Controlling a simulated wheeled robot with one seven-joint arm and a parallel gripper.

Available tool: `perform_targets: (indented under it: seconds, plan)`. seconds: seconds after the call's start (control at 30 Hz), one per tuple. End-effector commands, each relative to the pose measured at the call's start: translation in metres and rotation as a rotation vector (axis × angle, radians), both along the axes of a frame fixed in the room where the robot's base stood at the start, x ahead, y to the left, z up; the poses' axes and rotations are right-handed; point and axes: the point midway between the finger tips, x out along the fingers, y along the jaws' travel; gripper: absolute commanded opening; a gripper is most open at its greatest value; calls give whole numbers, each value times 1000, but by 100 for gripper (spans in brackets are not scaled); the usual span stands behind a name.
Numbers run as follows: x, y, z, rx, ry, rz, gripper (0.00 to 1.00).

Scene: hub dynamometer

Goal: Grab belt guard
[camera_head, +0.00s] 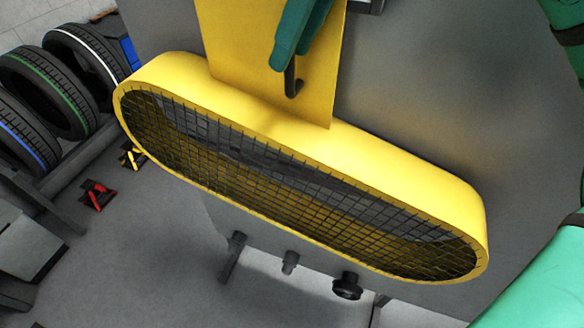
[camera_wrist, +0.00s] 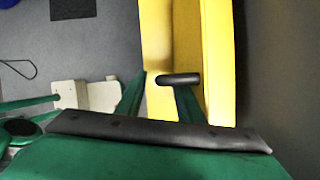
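The belt guard (camera_head: 310,145) is a long, rounded yellow cover with a dark wire-mesh face, tilted across the middle of the head view. A flat yellow plate rises behind it, and its yellow side also shows in the wrist view (camera_wrist: 218,60). A black bent handle (camera_head: 292,80) stands at the plate. In the wrist view, a black bar (camera_wrist: 179,79), seemingly this handle, lies by the tip of the right finger. My green gripper (camera_head: 297,55) is at the handle; its two fingers are apart in the wrist view (camera_wrist: 158,88). Whether a finger touches the handle is unclear.
A grey machine panel (camera_head: 400,110) stands behind the guard, with black knobs (camera_head: 347,286) below it. Several tyres (camera_head: 50,90) sit on a rack at left. Red (camera_head: 97,195) and yellow (camera_head: 132,155) stands are on the grey floor.

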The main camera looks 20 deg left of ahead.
Motion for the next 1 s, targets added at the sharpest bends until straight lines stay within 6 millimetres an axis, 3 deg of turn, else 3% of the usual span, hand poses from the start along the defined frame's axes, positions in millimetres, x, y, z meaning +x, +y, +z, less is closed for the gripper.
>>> perform_targets:
  seconds: [0.2, 0.43, 0.47, 0.6, 1.0]
  plan:
    - [2, 8, -20, 1, -1, 1, 34]
    - [2, 8, -21, 1, -1, -1, 34]
    - [2, 8, -21, 0, -1, -1, 32]
    - [2, 8, -21, 0, -1, -1, 0]
    - [2, 8, -21, 0, -1, -1, 0]
